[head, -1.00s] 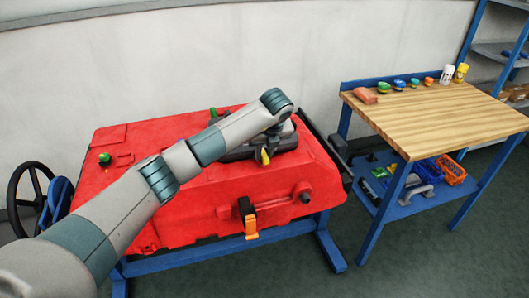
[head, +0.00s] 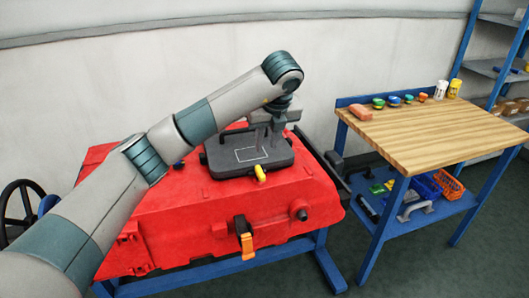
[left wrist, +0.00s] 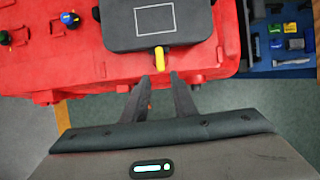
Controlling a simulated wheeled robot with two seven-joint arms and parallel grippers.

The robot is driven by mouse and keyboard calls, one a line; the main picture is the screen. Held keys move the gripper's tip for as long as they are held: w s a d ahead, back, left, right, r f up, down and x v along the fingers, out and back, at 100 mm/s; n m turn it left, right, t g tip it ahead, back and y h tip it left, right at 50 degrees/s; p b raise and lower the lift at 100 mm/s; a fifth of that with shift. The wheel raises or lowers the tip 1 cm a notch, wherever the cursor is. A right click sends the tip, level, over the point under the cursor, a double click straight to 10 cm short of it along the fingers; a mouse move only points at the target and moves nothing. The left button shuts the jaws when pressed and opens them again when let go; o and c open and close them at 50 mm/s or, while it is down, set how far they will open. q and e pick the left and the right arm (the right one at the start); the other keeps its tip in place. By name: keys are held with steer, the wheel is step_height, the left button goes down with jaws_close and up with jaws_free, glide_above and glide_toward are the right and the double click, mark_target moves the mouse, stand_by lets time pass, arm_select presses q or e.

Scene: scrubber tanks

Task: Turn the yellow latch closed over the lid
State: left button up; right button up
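The yellow latch (head: 260,173) sits at the front edge of the dark grey lid (head: 225,165) on the red tank (head: 180,225). In the left wrist view the latch (left wrist: 161,60) points outward from the lid's front edge (left wrist: 120,40), with most of its length off the lid. My left gripper (head: 266,142) is above the lid, pointing down. In the left wrist view its two fingers (left wrist: 159,82) are apart, with nothing between them, and the latch shows just beyond the tips. Contact with the latch cannot be seen. My right gripper is not in view.
An orange-and-black clasp (head: 246,240) and a round port (head: 302,214) are on the tank's front. A wooden workbench (head: 430,130) with small knobs and bottles stands right; its blue lower shelf (head: 440,210) holds bins. A black wheel (head: 18,205) is at left.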

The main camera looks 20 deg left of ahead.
arm_select(q)
steer(key=shift+v, duration=1.2)
